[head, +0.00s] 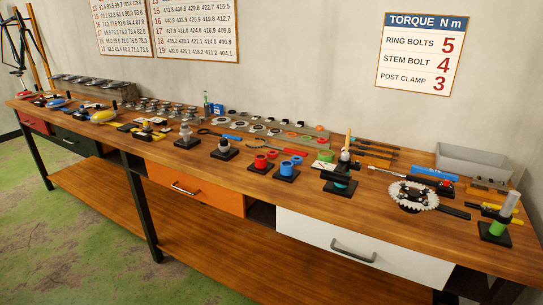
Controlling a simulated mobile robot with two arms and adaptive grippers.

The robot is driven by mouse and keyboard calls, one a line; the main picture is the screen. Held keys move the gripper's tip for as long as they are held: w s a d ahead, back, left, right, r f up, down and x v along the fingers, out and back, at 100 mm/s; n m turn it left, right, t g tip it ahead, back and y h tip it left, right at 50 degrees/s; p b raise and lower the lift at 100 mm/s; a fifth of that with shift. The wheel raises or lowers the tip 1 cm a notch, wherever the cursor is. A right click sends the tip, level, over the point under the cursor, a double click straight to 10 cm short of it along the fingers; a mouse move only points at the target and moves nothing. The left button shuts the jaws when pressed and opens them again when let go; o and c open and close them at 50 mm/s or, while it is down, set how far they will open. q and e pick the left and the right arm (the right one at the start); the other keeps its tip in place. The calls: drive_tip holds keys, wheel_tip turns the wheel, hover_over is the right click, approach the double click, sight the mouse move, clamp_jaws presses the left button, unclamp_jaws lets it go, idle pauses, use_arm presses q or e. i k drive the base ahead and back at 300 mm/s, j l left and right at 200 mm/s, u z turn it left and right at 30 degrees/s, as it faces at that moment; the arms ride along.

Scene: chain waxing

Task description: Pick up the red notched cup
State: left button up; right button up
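A small red cup-like piece (261,161) sits on a black square base near the front edge of the workbench, around the middle of the view. It is too small to tell whether it has a notch. A second small red piece (273,154) lies just behind it to the right. Neither of my grippers is in view.
A long wooden workbench (215,170) runs along the wall, crowded with tools and parts. A blue cup-like piece (287,168) on a black base stands right of the red one. A chainring (413,195) and a grey bin (475,162) are farther right. Green floor lies in front.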

sight(273, 154)
drive_tip(key=i+z, duration=0.35)
drive_tip(key=i+j+z, duration=0.35)
drive_tip(key=i, duration=0.2)
drive_tip(key=i+l, duration=0.05)
drive_tip(key=l, duration=0.05)
